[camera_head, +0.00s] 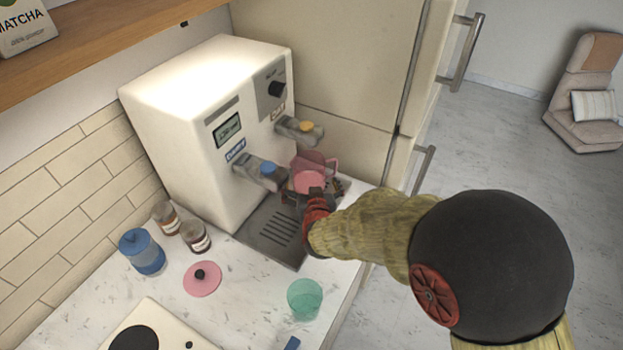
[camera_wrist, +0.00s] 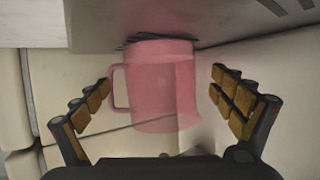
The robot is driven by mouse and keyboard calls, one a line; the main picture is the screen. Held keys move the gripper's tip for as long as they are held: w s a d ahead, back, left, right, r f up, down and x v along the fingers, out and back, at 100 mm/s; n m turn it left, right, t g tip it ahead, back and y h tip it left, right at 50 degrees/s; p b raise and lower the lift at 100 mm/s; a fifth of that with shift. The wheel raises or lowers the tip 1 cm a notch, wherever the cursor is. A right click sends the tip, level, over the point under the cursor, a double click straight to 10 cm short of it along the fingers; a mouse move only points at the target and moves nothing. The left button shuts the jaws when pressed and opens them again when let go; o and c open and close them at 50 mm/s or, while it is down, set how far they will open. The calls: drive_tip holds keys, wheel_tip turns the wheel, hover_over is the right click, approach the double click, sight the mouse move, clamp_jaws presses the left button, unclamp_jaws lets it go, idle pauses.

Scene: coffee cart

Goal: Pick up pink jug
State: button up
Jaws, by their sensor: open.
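The pink jug (camera_head: 309,181) is translucent with a handle, and stands at the coffee machine's drip tray (camera_head: 268,237), near its right end. It also shows in the wrist view (camera_wrist: 158,88), with its handle on the left side. My gripper (camera_wrist: 162,100) is open, with one finger on either side of the jug. The left finger is close to the handle, and a gap shows between the right finger and the jug wall. In the head view my gripper (camera_head: 312,196) partly hides the jug's lower part.
The white coffee machine (camera_head: 190,130) stands behind, its blue-topped spout (camera_head: 268,170) and yellow-topped spout (camera_head: 306,127) close to the jug. A pink lid (camera_head: 202,280), a green cup (camera_head: 304,297), a blue jar (camera_head: 142,252) and two small brown jars are on the counter.

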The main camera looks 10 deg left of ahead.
drive_tip(key=shift+x, duration=1.1)
drive_tip(key=c, duration=0.3)
drive_tip(key=c, duration=1.4)
